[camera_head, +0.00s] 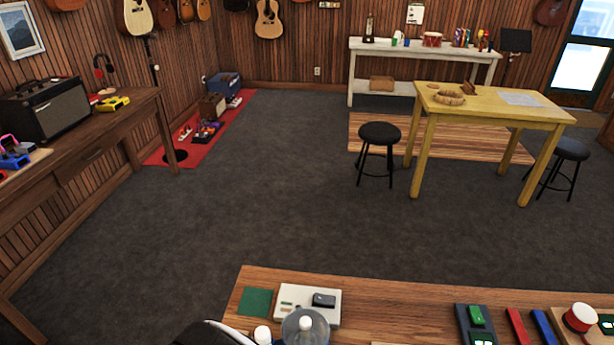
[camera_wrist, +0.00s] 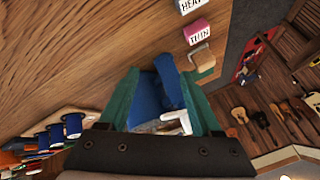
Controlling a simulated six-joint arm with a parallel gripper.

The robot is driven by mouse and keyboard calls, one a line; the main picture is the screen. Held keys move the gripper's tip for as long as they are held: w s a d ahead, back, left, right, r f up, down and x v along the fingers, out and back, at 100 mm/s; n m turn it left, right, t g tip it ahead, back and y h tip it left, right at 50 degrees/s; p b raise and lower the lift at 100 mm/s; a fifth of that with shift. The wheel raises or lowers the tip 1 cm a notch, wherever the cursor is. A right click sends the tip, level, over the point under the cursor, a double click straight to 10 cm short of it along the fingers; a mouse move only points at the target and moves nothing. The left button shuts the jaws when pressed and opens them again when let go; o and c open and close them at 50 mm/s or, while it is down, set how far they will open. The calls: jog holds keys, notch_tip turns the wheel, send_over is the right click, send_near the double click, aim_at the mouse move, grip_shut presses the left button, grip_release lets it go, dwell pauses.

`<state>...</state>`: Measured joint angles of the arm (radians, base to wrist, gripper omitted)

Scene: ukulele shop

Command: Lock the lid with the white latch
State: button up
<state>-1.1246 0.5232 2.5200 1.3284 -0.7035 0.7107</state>
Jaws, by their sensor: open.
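My gripper (camera_wrist: 158,75) shows in the wrist view as a dark body with two green fingers spread apart. Between and beyond the fingers is a blue object (camera_wrist: 171,82) with two blue faces, which looks like the box and its lid; I cannot tell whether the lid is closed. A white piece (camera_wrist: 176,123), likely the latch, shows between the fingers near the right finger. I cannot tell whether a finger touches it. The gripper body hides the lower part of the blue object.
In the wrist view, a pink labelled block (camera_wrist: 198,32), a white block (camera_wrist: 190,6) and a tan piece (camera_wrist: 203,64) sit on the wooden surface (camera_wrist: 80,50).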

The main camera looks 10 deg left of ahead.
aim_at(263, 328)
jog(key=d+t, duration=0.1)
jog(key=s+n+t+h, duration=0.1)
jog(key=t, duration=0.1)
jog(key=shift+d+f+n, duration=0.3)
jog(key=shift+d+f, duration=0.05)
jog(key=shift+f, duration=0.05)
jog(key=r+n+t, duration=0.1)
jog(key=s+n+t, duration=0.1)
jog(key=t, duration=0.1)
jog(key=shift+d+r, duration=0.35)
jog(key=shift+r, duration=0.05)
notch_tip(263, 328, up, 4)
jog(key=s+a+n+t+y, duration=0.1)
jog(key=s+n+t+y, duration=0.2)
jog(key=n+t, duration=0.15)
jog(key=w+a, duration=0.1)
jog(key=w, duration=0.9)
jog(key=w+a, duration=0.1)
jog(key=w, duration=0.4)
jog(key=shift+w+a, duration=0.3)
jog(key=shift+w, duration=0.1)
grip_shut()
